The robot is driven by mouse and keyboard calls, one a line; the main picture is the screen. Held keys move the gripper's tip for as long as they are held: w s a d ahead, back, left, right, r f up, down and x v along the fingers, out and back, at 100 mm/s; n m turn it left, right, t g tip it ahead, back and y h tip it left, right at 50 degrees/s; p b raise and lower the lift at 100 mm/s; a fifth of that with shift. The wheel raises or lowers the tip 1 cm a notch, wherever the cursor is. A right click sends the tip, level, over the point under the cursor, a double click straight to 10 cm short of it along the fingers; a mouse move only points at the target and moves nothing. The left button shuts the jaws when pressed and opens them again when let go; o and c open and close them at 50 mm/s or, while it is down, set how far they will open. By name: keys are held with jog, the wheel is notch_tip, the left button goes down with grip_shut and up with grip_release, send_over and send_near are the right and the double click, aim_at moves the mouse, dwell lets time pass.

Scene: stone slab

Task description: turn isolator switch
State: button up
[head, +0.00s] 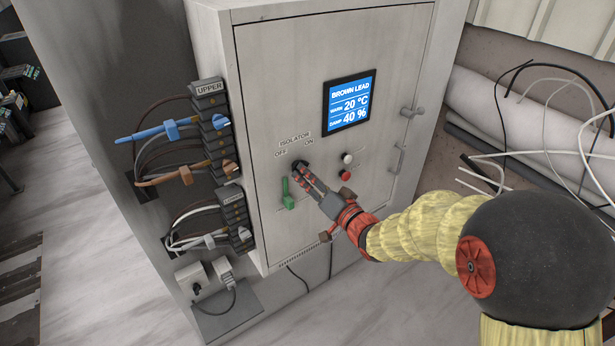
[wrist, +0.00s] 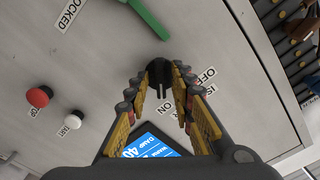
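The isolator switch is a black rotary knob (wrist: 160,70) on the front of a grey cabinet, under the OFF and ON labels. In the head view most of the knob is hidden behind my fingers. My gripper (head: 304,171) is at the panel in front of the knob. In the wrist view my gripper (wrist: 160,82) has one finger on each side of the knob. The fingers stand apart, with space beside the knob's narrow grip; firm contact is not visible. The knob's grip points toward the ON label (wrist: 165,107).
A green handle (head: 287,194) is just left of my gripper. White (head: 348,158) and red (head: 345,174) buttons are to its right. A blue display (head: 349,102) is above. Terminal blocks with cables (head: 215,130) line the cabinet's left side. Door handles (head: 398,158) stick out at the right.

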dwell(0.3)
jog(key=v, duration=1.2)
jog(key=shift+f, duration=0.1)
